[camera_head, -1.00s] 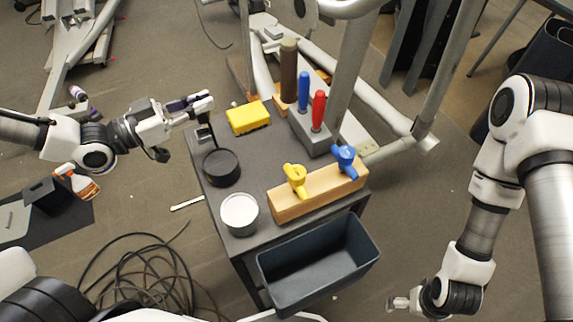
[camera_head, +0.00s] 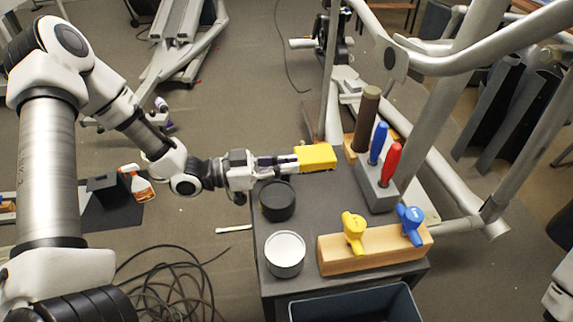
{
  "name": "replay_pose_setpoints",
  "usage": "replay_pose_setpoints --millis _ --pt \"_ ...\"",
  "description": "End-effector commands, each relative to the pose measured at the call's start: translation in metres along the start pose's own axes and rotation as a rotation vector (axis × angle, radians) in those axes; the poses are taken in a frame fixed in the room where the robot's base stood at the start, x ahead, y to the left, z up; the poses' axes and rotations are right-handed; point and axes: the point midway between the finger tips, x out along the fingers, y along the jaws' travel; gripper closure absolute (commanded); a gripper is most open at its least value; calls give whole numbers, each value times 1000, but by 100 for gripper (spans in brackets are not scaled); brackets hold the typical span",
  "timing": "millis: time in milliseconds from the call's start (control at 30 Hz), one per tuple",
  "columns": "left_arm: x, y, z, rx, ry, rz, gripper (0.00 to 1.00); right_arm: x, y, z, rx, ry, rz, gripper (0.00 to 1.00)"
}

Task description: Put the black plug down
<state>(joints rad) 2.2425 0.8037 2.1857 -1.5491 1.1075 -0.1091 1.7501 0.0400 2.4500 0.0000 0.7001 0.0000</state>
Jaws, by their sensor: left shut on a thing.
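My left gripper (camera_head: 288,163) reaches in from the left over the back left of the dark cart top (camera_head: 350,197). It is shut on a small dark thing, the black plug, mostly hidden by the fingers. Its tips overlap the left end of a yellow sponge-like block (camera_head: 316,156); I cannot tell whether they touch. A black round container (camera_head: 277,201) stands just below the gripper in the picture. My right gripper is out of view.
A white-topped can (camera_head: 285,253), a wooden block (camera_head: 340,259) with yellow and blue valves, and a grey holder (camera_head: 378,187) with blue and red handles stand on the cart. A dark bin (camera_head: 400,303) is in front. Grey machine tubes rise at the right.

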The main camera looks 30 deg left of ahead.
Motion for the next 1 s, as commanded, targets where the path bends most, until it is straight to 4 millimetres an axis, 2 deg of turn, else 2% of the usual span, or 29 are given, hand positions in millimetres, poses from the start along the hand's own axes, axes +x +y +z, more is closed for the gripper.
replay_pose_setpoints --millis 67,167,600,733,867,1000 --pt "0 0 4 0 0 0 100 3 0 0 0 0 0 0" --pt "0 0 3 0 0 0 66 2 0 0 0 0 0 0" --pt "0 0 4 0 -1 0 66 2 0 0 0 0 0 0" --pt "0 0 -3 0 -1 0 66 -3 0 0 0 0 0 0" --pt "-15 -1 -4 -3 2 -4 66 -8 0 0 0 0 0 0" --pt "-40 -2 -8 -3 6 -8 66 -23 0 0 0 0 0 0"
